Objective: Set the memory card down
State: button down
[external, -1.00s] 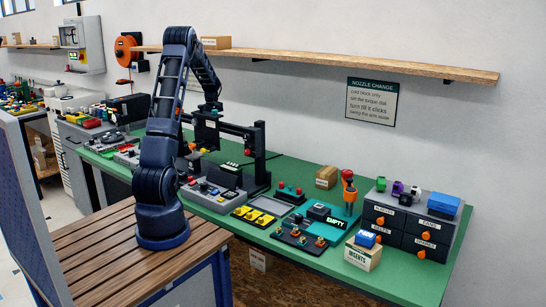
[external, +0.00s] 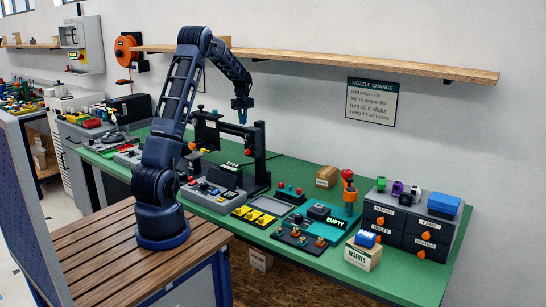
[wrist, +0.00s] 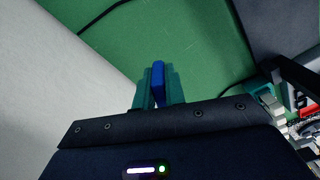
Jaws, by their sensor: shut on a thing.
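My gripper (external: 242,118) hangs in the air above the back of the green bench, near the top of the dark printer frame. In the wrist view its teal fingers (wrist: 158,92) are shut on a small blue piece (wrist: 158,76), which I take to be the memory card. The piece sticks out slightly past the fingertips, and its sides are hidden by the fingers. Bare green bench top shows beyond it, and the piece is clear of it.
The printer frame (external: 259,155) stands close below and right of my gripper. Yellow-topped parts, trays, a teal "EMPTY" stand (external: 337,222) and labelled drawers (external: 402,220) fill the bench to the right. A wooden shelf (external: 350,66) runs along the wall above.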

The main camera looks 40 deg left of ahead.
jog(key=w+d+m, duration=0.2)
jog(key=d, duration=0.6)
jog(key=w+d+m, duration=0.1)
jog(key=w+d, duration=0.2)
jog(key=d, duration=0.5)
jog(key=m, duration=0.9)
send_over(360, 193)
notch_tip(360, 193, down, 19)
jog(key=shift+a, duration=0.1)
jog(key=shift+f, duration=0.1)
jog(key=c, duration=1.8)
grip_release()
jog(key=o, duration=0.3)
jog(key=shift+o, duration=0.2)
